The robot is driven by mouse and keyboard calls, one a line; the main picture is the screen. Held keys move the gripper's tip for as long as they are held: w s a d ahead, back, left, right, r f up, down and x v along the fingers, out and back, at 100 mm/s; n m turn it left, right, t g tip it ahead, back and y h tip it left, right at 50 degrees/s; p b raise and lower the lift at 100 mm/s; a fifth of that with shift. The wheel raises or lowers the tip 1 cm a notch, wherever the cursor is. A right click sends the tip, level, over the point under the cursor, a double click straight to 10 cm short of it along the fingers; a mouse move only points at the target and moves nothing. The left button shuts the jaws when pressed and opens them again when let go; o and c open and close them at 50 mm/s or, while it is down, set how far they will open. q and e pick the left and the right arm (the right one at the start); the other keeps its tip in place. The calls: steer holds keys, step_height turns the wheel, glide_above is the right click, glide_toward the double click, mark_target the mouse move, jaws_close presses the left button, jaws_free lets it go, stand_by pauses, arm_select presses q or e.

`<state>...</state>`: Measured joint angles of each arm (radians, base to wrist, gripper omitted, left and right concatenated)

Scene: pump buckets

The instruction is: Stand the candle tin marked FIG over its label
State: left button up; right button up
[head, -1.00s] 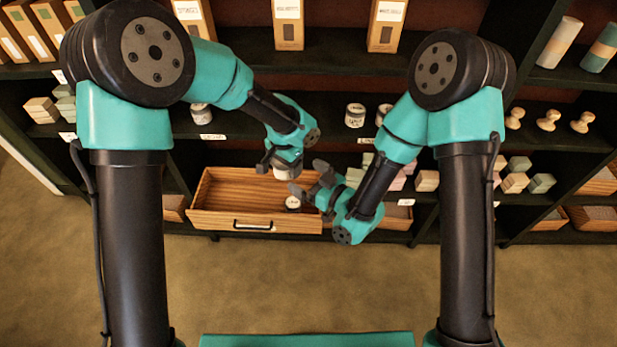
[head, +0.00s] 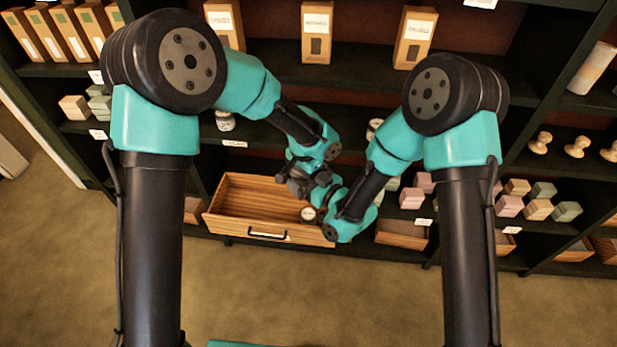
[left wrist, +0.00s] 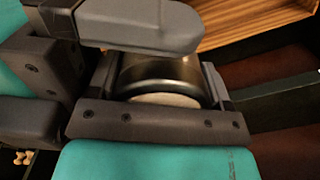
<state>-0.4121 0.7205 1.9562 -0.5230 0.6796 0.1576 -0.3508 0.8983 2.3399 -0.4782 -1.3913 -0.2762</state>
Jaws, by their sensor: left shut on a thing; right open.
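My left gripper (head: 296,183) is above the open drawer's right half. In the left wrist view its fingers (left wrist: 160,68) are shut on a dark, shiny candle tin (left wrist: 165,75) with a pale round end. No mark on this tin is readable, so I cannot tell whether it is FIG. My right gripper (head: 320,188) is open and close beside the left one; their fingers overlap in the head view. Another tin (head: 308,213) is in the drawer at its right end, below the grippers. A small white label (head: 234,143) is on the middle shelf's edge; its word is unreadable.
The wooden drawer (head: 235,205) is pulled out and its left part is bare. One tin (head: 225,121) stands on the middle shelf at left, and another (head: 373,127) is partly hidden by my right arm. Pastel blocks (head: 412,198) sit on the shelf at right.

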steer(key=c, duration=1)
arm_select(q)
steer(key=o, duration=1)
arm_select(e)
steer(key=shift+c, duration=0.2)
arm_select(q)
steer(key=shift+o, duration=0.2)
steer(key=shift+d, duration=0.1)
step_height(320, 180, up, 12)
steer(key=shift+r, duration=0.1)
steer(key=shift+w, duration=0.1)
